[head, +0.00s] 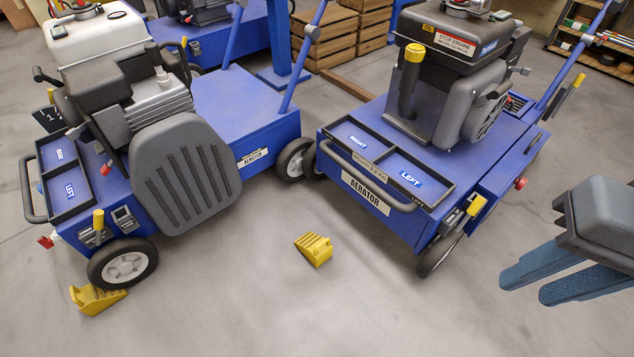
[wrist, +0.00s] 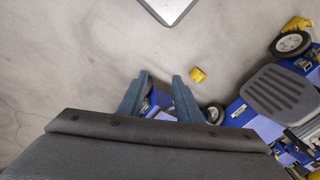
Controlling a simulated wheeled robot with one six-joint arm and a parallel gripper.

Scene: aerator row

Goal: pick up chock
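A yellow ridged chock (head: 313,249) lies loose on the grey floor between the two blue aerators, and it also shows in the wrist view (wrist: 198,75). A second yellow chock (head: 95,298) lies against the front wheel of the left aerator; it shows at the upper right of the wrist view (wrist: 298,24). My gripper (head: 521,283) is at the right of the head view, beside the right aerator and well apart from both chocks. Its two blue fingers are spread with nothing between them. In the wrist view the fingers (wrist: 160,90) point up the picture, left of the loose chock.
The left aerator (head: 240,110) and right aerator (head: 390,205) stand close on either side. Wooden crates (head: 328,38) and a shelf (head: 595,50) are at the back. The floor in front of the loose chock is clear. A white-topped object (wrist: 168,8) shows at the wrist view's top edge.

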